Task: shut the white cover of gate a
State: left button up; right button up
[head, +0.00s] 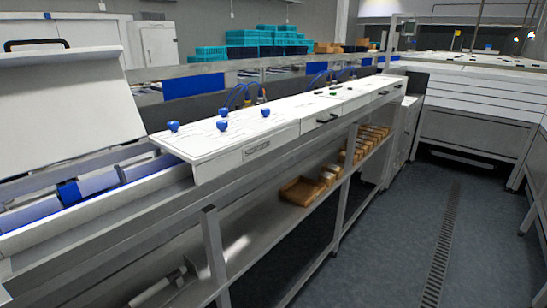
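A white cover (70,105) stands raised at the left of the head view, tilted back, with a black handle (38,44) on its upper edge. No label on it is legible, so I cannot tell from markings that it is gate a. Below it the line is open and shows grey and blue parts (85,187). The cover's left side is cut off by the picture edge. Neither of my grippers is in view.
White panels (240,128) with blue knobs (222,125) continue to the right, then closed white covers with black handles (327,118). Brown trays (300,190) lie on the shelf below. Teal crates (250,40) are stacked behind. The grey floor (400,240) at right is clear.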

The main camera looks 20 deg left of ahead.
aim_at(57, 105)
jog(key=u, duration=0.35)
jog(key=i, duration=1.05)
jog(key=u, duration=0.55)
